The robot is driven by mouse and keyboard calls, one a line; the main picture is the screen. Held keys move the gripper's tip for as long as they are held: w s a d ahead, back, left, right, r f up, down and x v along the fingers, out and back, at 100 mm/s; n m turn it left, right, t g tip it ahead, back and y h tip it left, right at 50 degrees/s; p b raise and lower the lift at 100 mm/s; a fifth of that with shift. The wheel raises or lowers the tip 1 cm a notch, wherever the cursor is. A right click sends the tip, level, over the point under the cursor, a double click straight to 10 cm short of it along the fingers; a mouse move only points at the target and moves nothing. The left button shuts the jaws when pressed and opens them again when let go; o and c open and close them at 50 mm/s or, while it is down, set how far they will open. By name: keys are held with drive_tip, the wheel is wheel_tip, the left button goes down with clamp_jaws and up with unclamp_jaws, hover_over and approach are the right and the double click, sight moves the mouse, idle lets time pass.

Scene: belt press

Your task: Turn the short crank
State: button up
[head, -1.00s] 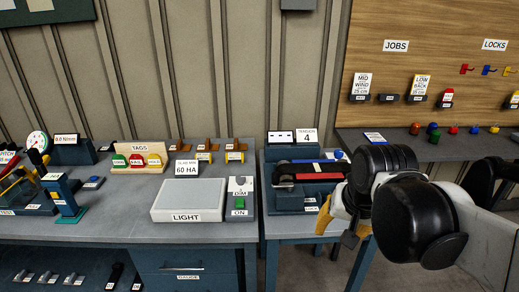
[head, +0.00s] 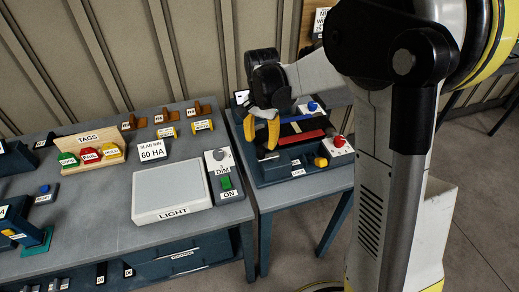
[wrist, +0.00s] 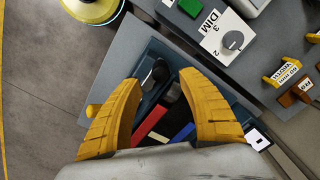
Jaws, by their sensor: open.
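The belt press (head: 275,170) is a dark blue unit on the right-hand table, with a red bar (head: 301,139) and a blue bar (head: 297,118) across it. A black crank-like part (wrist: 158,75) shows in the wrist view, between the yellow fingertips; I take it for the short crank. My gripper (head: 262,128) is open, pointing down over the left part of the press. In the wrist view my gripper (wrist: 160,80) has its fingers on either side of the black part. I cannot tell whether they touch it. In the head view the fingers partly hide it.
A red knob (head: 339,141), a yellow knob (head: 320,162) and a blue button (head: 312,106) sit at the right of the press. The DIM/ON box (head: 224,174) and the light panel (head: 172,192) stand to the left. My arm covers the right of the head view.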

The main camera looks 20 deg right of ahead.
sight(261, 148)
wheel_tip(261, 148, down, 5)
drive_tip(key=shift+r+b, duration=0.2)
drive_tip(key=shift+b, duration=0.25)
clamp_jaws()
